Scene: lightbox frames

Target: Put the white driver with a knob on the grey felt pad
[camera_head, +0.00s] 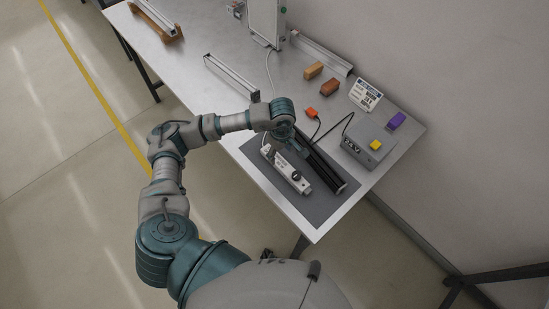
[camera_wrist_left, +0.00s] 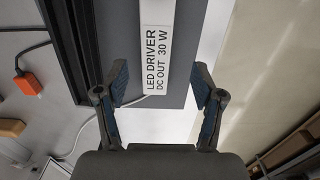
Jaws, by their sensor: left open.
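The white driver (camera_head: 290,173) is a long white bar with a small dark knob near its front end. It lies on the dark grey felt pad (camera_head: 313,208) at the table's front corner. In the left wrist view the driver (camera_wrist_left: 155,50) shows its "LED DRIVER DC OUT 30 W" label, with the grey pad (camera_wrist_left: 186,85) around its end. My left gripper (camera_wrist_left: 160,80) is open, with its fingertips on either side of the driver's end in that picture and visibly apart from it. In the head view my left gripper (camera_head: 298,147) is over the pad's back part.
A black rail (camera_head: 328,170) lies beside the driver. A metal rail (camera_head: 231,77) lies farther back.

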